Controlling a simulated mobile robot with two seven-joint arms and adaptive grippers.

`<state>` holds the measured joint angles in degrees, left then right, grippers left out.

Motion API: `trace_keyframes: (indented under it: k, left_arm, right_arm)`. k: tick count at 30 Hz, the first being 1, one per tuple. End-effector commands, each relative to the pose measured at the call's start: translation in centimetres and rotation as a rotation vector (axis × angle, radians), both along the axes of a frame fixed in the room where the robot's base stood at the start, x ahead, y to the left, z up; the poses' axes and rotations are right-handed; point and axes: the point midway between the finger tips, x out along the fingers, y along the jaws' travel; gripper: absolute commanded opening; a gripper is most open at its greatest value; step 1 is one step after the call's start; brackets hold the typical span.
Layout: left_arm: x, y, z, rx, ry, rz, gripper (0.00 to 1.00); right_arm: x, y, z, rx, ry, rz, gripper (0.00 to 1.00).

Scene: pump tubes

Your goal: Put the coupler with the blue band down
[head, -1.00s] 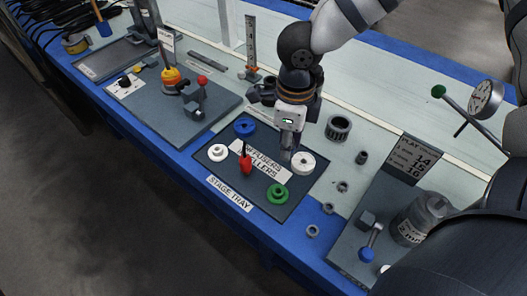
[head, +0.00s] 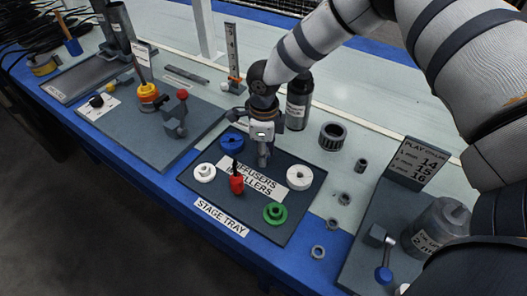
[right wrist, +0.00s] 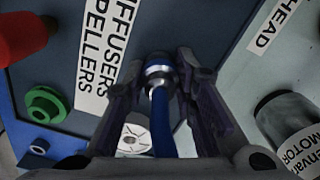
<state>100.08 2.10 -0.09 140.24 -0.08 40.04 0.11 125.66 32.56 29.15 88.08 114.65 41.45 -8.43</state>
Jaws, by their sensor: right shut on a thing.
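My right gripper (head: 262,160) is over the back part of the dark stage tray (head: 287,226), between a blue flanged part (head: 232,141) and a white disc (head: 299,177). In the right wrist view its fingers (right wrist: 160,84) are closed in around a slim coupler (right wrist: 158,72) with a shiny metal collar and a blue length running toward the camera. The gripper is shut on this coupler. The coupler's far end points down at the tray; I cannot tell whether it touches. In the head view the fingers hide most of it. My left gripper is not in view.
The tray also holds a white flanged part (head: 204,172), a red part (head: 236,184) and a green flanged part (head: 275,213). A dark bottle (head: 298,104) stands behind the tray. A ribbed dark ring (head: 333,136) and several small rings lie to the right.

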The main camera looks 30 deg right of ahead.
Motion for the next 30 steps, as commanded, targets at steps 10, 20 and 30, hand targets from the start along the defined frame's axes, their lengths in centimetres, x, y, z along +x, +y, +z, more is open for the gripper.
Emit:
trace_keyframes:
  k: [10, 20, 30]
  left_arm:
    - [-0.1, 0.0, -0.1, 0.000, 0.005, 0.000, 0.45]
    - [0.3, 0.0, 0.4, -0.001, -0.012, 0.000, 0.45]
    - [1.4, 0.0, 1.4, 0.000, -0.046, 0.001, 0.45]
  right_arm:
    - [0.0, 0.0, -0.3, 0.000, 0.000, 0.000, 0.45]
    - [0.2, 0.0, 2.2, 0.001, -0.007, 0.000, 0.45]
    - [0.1, 0.0, 10.8, 0.001, -0.006, 0.000, 0.45]
